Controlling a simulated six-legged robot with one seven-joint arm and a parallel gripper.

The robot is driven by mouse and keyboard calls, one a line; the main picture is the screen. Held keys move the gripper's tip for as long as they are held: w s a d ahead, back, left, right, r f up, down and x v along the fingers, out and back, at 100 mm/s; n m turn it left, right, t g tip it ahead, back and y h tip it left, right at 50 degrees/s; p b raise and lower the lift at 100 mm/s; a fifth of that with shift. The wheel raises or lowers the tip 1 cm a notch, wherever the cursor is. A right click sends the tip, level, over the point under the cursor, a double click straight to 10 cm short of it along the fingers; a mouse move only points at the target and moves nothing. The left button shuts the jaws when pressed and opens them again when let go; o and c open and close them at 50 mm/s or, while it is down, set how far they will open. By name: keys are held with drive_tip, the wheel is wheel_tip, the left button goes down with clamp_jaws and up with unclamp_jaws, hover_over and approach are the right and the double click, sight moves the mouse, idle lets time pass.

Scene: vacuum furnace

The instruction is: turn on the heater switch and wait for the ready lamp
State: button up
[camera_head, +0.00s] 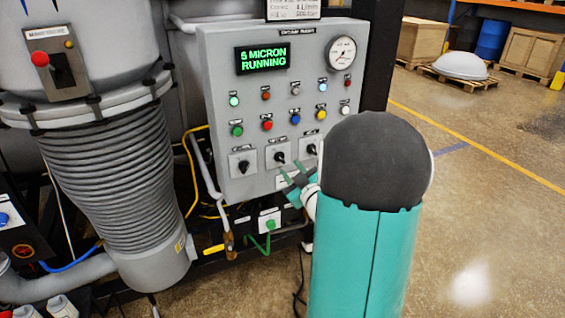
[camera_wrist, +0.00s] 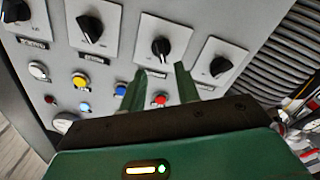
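The grey control panel (camera_head: 217,60) carries a row of black rotary switches on light plates. In the head view these include a left switch (camera_head: 243,166), a middle one (camera_head: 279,156) and a right one (camera_head: 311,149). Their labels are too small to read, so I cannot tell which is the heater switch. My gripper (camera_head: 292,177) is open and empty, close to the middle switch. In the wrist view my gripper (camera_wrist: 160,68) has its fingertips apart, just below that switch (camera_wrist: 160,48). Among the lamps, a green one (camera_head: 234,101) looks bright; the ready lamp cannot be identified.
A display (camera_head: 262,58) reads "5 MICRON RUNNING", with a dial gauge (camera_head: 342,53) beside it. A ribbed grey bellows (camera_head: 118,165) stands left of the panel. Pipes and hoses run below it. Open floor (camera_head: 485,200) lies to the right.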

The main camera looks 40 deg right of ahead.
sight(281, 159)
drive_tip(key=x, duration=0.6)
drive_tip(key=shift+w+a, duration=0.1)
drive_tip(key=shift+w, duration=0.05)
clamp_jaws()
